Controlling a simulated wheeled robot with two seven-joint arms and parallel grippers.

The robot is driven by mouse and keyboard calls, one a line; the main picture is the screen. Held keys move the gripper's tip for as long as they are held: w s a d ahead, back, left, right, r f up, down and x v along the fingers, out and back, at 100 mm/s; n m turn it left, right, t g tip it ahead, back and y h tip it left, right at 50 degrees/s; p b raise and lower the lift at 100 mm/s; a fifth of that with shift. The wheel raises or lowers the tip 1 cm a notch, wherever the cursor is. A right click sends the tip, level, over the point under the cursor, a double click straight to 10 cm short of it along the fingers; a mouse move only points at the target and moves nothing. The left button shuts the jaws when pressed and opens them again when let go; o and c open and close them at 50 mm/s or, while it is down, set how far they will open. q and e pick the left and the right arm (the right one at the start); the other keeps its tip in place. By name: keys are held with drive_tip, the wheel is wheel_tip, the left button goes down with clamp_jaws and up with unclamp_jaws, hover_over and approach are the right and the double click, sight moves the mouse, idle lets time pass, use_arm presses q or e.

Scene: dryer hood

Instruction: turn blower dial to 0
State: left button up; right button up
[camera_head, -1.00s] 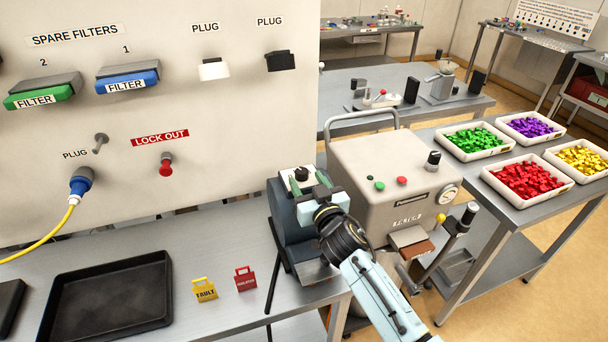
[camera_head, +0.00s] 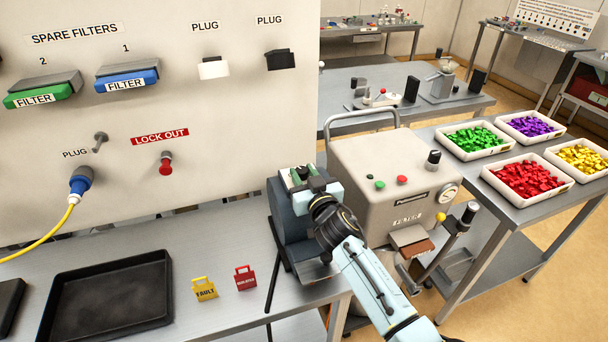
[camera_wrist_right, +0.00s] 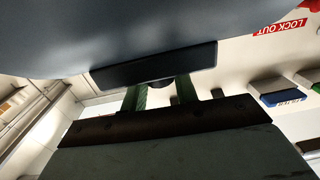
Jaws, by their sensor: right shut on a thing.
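The blower dial is a black knob on top of the dark grey blower box (camera_head: 288,215) at the bench's right end. In the head view it is mostly hidden by my right gripper (camera_head: 302,178). In the wrist view a black rounded edge of the dial (camera_wrist_right: 161,84) shows under a dark panel, between the green fingers of my right gripper (camera_wrist_right: 162,95). That gripper is shut on the dial from above and in front. The dial's marks and pointer cannot be read. My left gripper is not in view.
A beige filter machine (camera_head: 385,175) with a handle stands close to the right of the blower. A black tray (camera_head: 105,295), a yellow tag (camera_head: 205,288) and a red tag (camera_head: 245,278) are on the bench. The wall panel (camera_head: 230,120) rises behind.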

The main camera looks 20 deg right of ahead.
drive_tip(key=shift+d+r+n+y+p, duration=0.1)
drive_tip(key=shift+d+n+y+p, duration=0.1)
drive_tip(key=shift+n+y+p, duration=0.8)
drive_tip(key=shift+d+g+y, duration=0.1)
drive_tip(key=shift+g+y, duration=0.2)
drive_tip(key=shift+y, duration=0.4)
drive_tip(key=shift+w+d+n+g+y, duration=0.15)
drive_tip(key=shift+n+g+y, duration=0.25)
drive_tip(key=shift+n+y, duration=0.6)
drive_tip(key=n+g+y, duration=0.1)
drive_tip(key=y, duration=0.2)
drive_tip(key=shift+d+n+g, duration=0.1)
drive_tip(key=shift+n+g, duration=0.2)
drive_tip(key=shift+n, duration=0.1)
drive_tip(key=shift+w+n+g+y+b, duration=0.1)
drive_tip(key=shift+n+g+y+b, duration=0.95)
drive_tip(key=shift+y, duration=0.45)
drive_tip(key=o, duration=1)
drive_tip(key=shift+c, duration=0.2)
